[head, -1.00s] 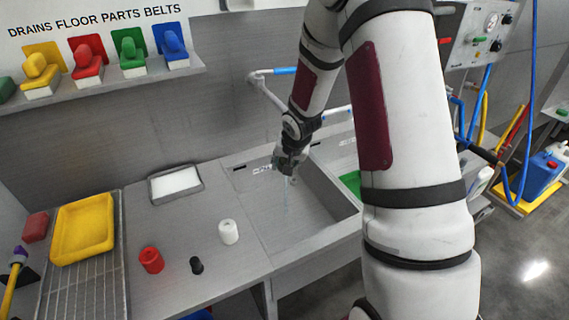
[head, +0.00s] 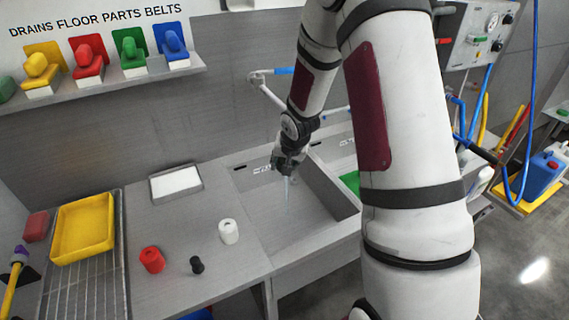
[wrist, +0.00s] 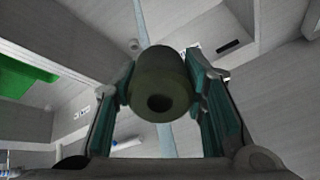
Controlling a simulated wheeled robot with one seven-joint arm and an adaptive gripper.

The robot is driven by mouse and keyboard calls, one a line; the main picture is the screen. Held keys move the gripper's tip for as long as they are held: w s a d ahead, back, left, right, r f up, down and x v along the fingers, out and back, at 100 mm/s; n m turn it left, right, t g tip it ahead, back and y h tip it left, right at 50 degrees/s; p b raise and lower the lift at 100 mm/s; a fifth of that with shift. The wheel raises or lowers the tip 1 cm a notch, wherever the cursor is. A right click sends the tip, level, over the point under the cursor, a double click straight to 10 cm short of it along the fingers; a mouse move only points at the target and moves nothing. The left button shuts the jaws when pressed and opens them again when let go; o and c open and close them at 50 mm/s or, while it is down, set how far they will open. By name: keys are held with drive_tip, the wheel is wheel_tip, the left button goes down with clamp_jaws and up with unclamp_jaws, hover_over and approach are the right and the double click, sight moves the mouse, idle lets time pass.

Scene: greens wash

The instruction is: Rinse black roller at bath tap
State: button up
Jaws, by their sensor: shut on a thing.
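My gripper (wrist: 160,105) is shut on a dark, greenish-black roller (wrist: 160,88) with a hole in its end, in the wrist view. In the head view my gripper (head: 287,165) is over the left basin (head: 310,205), and the roller is too small and dark there to make out. A thin bluish water stream (head: 287,190) falls just below my gripper into the basin. In the wrist view the stream (wrist: 167,140) runs behind the roller; whether it touches the roller I cannot tell. The tap pipe (head: 270,97) comes from the back wall, partly hidden by my arm.
On the counter left of the basin stand a white roller (head: 229,231), a red roller (head: 151,260) and a small black piece (head: 197,265). A white-filled tray (head: 176,183) lies behind them. A yellow tray (head: 83,228) sits on the rack (head: 75,285). A green item (head: 350,182) is in the right basin.

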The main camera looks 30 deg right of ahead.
drive_tip(key=shift+d, duration=0.15)
drive_tip(key=shift+s+d, duration=0.15)
drive_tip(key=shift+d, duration=0.3)
drive_tip(key=shift+a, duration=0.15)
drive_tip(key=shift+a, duration=0.45)
drive_tip(key=shift+d, duration=0.15)
drive_tip(key=shift+d+p, duration=0.3)
drive_tip(key=shift+d, duration=0.15)
drive_tip(key=s+a+p, duration=0.1)
drive_tip(key=s+p, duration=0.2)
drive_tip(key=s, duration=0.4)
drive_tip(key=shift+s+a+p, duration=0.35)
drive_tip(key=shift+s, duration=0.05)
idle(0.5)
